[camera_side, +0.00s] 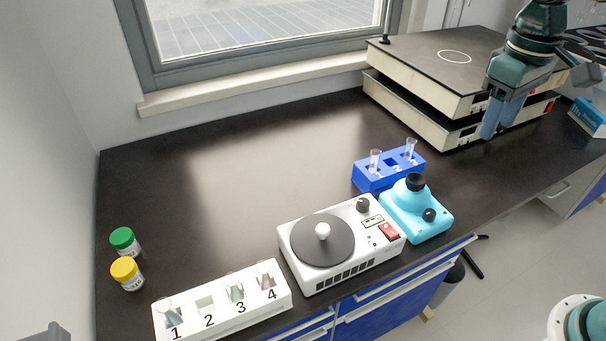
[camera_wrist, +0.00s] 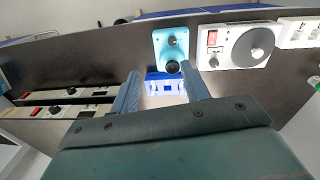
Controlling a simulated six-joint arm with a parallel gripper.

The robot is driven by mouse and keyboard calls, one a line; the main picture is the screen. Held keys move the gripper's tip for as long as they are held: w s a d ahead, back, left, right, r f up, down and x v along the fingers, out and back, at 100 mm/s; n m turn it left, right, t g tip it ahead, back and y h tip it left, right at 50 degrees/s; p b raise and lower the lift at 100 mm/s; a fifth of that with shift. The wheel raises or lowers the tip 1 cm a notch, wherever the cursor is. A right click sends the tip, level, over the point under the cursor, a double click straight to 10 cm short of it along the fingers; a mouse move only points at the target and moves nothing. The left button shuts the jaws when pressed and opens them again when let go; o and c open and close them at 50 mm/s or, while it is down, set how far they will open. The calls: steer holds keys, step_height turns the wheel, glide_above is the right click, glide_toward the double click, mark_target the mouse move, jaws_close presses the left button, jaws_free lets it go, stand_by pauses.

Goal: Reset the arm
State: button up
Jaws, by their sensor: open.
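My gripper (camera_side: 495,117) is at the upper right in the side view, in the air in front of the stacked black-topped instruments. In the wrist view its two blue fingers (camera_wrist: 163,92) stand apart with nothing held between them. The blue tube rack (camera_side: 366,181) with two clear tubes lies to the left of and below the gripper in the side view. In the wrist view the rack (camera_wrist: 165,76) shows in the gap beyond the fingers. The light-blue mixer (camera_side: 428,222) with a black top stands beside the rack.
A white centrifuge (camera_side: 343,262) with a dark round lid stands left of the mixer. A white numbered rack (camera_side: 215,310) holds several items at the front. Green-capped (camera_side: 124,240) and yellow-capped (camera_side: 127,272) jars stand at left. Stacked instruments (camera_side: 425,105) stand at the back right. The middle counter is clear.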

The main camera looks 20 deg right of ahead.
steer(key=s+d+r+m+t, duration=0.1)
steer(key=s+t, duration=0.4)
steer(key=s, duration=0.9)
steer(key=shift+s+r+y, duration=0.2)
steer(key=shift+y, duration=0.1)
stand_by(0.6)
